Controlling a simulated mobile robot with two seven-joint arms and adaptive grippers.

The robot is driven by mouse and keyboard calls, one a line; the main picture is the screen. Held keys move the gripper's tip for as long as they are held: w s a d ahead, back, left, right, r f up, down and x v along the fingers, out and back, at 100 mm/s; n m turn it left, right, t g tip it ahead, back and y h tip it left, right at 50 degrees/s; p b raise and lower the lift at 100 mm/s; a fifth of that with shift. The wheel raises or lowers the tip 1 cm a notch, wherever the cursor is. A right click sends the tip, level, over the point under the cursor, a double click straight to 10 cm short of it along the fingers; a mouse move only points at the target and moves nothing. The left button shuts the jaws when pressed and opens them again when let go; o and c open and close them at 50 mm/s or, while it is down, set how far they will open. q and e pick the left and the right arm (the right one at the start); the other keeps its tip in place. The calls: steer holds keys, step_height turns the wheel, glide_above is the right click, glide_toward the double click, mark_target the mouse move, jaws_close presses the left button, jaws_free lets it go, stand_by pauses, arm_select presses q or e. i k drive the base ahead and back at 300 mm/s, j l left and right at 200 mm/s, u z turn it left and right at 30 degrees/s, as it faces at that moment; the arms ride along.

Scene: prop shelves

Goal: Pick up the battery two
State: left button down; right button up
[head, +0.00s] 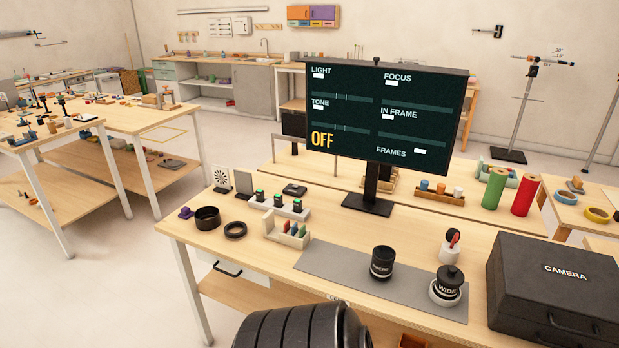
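A pale charger-like holder (293,212) stands on the near wooden table, left of the screen. Three small dark blocks with green tops sit upright in it: a left one (261,195), a middle one (279,200) and a right one (297,206). They look like batteries. No number is readable on them, so I cannot tell which is battery two. Neither of my grippers shows in the head view.
A screen (385,115) reading OFF stands behind. In front of the blocks is a pale rack (285,235) with coloured pieces. A grey mat (335,262) carries two dark lenses. A black camera case (560,285) fills the right.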

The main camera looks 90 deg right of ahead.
mark_target(277, 199)
steer(key=z, duration=2.6)
steer(key=i+j+z, duration=0.2)
steer(key=z, duration=0.25)
steer(key=i+j+z, duration=0.15)
steer(key=j+z, duration=0.15)
steer(key=z, duration=0.15)
steer(key=i+j+z, duration=0.1)
steer(key=j+z, duration=0.2)
steer(key=z, duration=0.15)
